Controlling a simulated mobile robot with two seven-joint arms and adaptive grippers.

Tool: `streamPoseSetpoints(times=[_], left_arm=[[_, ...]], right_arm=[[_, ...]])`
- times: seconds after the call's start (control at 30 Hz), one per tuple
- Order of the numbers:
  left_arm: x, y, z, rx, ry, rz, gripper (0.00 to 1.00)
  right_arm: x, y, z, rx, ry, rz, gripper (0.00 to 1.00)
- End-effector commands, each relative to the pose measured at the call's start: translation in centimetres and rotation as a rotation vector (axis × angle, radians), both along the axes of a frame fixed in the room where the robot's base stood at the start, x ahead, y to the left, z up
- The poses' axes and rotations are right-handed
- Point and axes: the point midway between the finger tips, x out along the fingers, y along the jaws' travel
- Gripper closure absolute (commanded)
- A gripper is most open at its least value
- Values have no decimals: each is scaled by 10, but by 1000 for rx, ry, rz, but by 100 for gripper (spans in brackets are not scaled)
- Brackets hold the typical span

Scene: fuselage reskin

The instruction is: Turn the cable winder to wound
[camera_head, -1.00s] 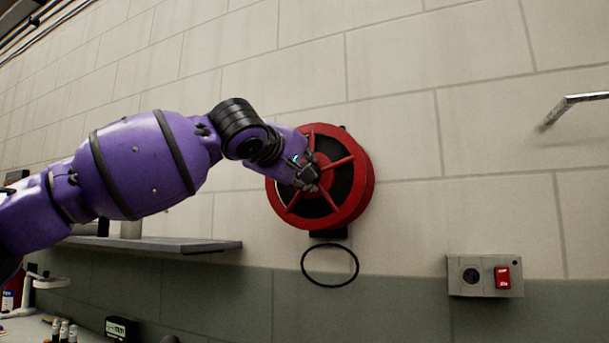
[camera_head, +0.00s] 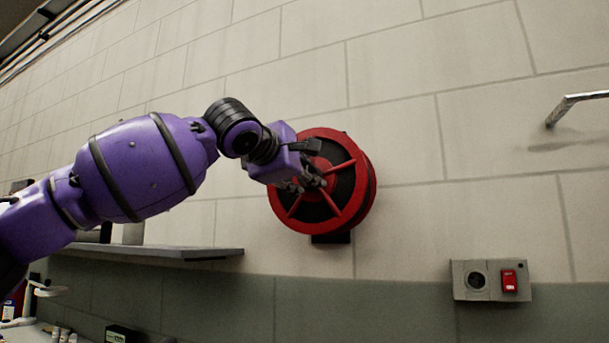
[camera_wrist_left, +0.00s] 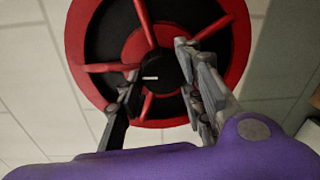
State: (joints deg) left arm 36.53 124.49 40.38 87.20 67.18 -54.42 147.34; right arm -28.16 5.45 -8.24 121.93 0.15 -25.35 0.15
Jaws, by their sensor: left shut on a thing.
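The cable winder is a red spoked reel (camera_head: 367,190) with a black inside, fixed on the wall in the middle of the head view. It fills the top of the left wrist view (camera_wrist_left: 240,45). Its black hub (camera_wrist_left: 152,72) carries a short white mark that lies level. My left gripper (camera_head: 312,181) is at the reel's middle, and its fingers (camera_wrist_left: 162,85) are on either side of the hub, shut on it. Part of the hub and spokes is hidden behind the fingers in the head view. My right gripper is not in view.
A grey shelf (camera_head: 190,252) juts from the wall below my left arm. A wall box with a red switch (camera_head: 491,280) is at the lower right, and a metal bar (camera_head: 580,100) sticks out at the upper right. The wall around the reel is clear.

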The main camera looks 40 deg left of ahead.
Motion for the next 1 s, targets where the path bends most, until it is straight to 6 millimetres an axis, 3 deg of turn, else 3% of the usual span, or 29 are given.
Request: streamPoseSetpoints(times=[0.03,0.43,0.47,0.57,0.87,1.0], left_arm=[[-2,2,8,-4,-20,2,91],[-3,1,9,-10,-22,1,91],[-3,1,9,-9,-22,1,61],[-3,1,8,-9,-20,1,48],[-2,1,4,-9,-11,0,48],[-11,-2,4,-10,-10,-2,48]], right_arm=[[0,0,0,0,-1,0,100],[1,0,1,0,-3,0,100],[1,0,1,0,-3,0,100],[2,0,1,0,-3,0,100],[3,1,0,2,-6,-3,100],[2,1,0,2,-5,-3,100]])
